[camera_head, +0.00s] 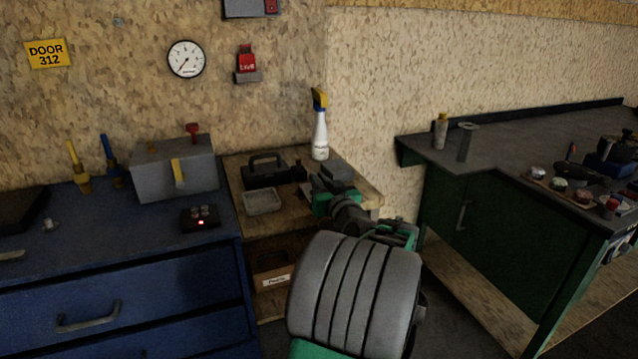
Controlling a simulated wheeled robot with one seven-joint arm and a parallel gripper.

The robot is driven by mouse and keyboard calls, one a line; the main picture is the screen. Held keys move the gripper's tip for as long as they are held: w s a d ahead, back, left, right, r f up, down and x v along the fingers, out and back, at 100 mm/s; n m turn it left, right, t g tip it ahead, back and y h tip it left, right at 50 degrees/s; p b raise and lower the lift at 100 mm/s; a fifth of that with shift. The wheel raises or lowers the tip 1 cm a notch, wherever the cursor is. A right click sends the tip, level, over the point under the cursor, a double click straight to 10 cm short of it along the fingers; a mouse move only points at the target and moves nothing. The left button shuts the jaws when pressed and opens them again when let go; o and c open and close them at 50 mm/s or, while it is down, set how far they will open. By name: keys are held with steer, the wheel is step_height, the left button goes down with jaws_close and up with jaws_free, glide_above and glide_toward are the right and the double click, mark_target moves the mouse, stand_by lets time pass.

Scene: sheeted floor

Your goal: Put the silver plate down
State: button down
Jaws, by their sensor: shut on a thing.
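My gripper (314,181) is over the wooden bench in the middle, at the end of my arm. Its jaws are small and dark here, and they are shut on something. A flat grey piece (338,171) shows right at the gripper, just behind and to its right; it appears to be the silver plate, partly hidden by the gripper. I cannot tell whether it touches the bench. A shallow grey tray (263,202) lies apart from the gripper, near the bench's front left.
The wooden bench (358,186) also holds a black toolbox (266,172) and a white spray bottle (320,136) at the back. A blue cabinet (130,240) stands left, a green workbench (480,205) right. Little bare bench top shows around the gripper.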

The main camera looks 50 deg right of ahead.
steer(key=shift+f, duration=0.1)
steer(key=c, duration=1.5)
jaws_free()
steer(key=shift+r, duration=0.25)
steer(key=v, duration=1.2)
steer(key=shift+b, duration=0.35)
steer(key=shift+s+f, duration=0.1)
steer(key=shift+f, duration=0.05)
